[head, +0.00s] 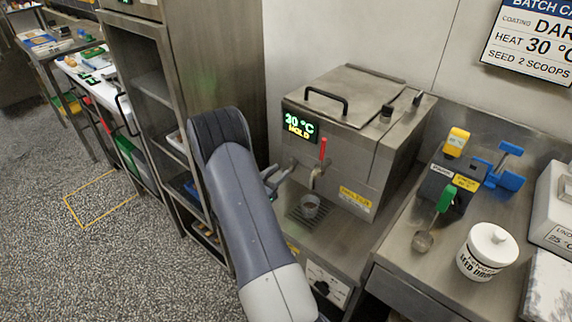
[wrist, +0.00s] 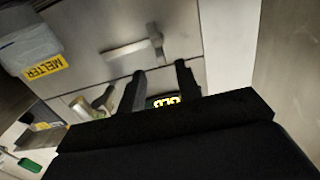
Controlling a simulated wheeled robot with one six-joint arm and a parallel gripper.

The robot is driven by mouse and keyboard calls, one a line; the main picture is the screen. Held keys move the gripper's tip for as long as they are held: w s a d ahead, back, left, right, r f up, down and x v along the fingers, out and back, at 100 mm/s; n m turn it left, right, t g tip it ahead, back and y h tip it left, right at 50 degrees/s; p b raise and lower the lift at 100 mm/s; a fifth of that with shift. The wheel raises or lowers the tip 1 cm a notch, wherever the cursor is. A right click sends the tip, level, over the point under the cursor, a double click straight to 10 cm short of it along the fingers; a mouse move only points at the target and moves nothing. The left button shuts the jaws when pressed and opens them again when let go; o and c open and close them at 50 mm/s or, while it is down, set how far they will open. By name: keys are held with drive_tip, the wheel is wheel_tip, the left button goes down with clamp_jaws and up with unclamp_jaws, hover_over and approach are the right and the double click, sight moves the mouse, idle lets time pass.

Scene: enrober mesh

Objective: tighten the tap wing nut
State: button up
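The tap (head: 316,174) is on the front of the steel melter (head: 345,160), below a red lever (head: 322,148). I cannot make out a wing nut on it at this size. My gripper (head: 279,178) is left of the tap, apart from it and partly hidden behind my arm. In the wrist view its two dark fingers (wrist: 160,72) are spread apart with no object held between them. A lit yellow readout (wrist: 165,101) shows between the fingers near their base.
To the right are a black tool holder (head: 441,185), a green-handled scoop (head: 423,240) and a white lidded jar (head: 487,251). A steel shelf cabinet (head: 153,95) stands at left.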

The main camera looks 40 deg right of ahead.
sight(290, 163)
drive_tip(key=d, duration=0.4)
drive_tip(key=shift+w+d, duration=0.2)
drive_tip(key=shift+d, duration=0.2)
clamp_jaws()
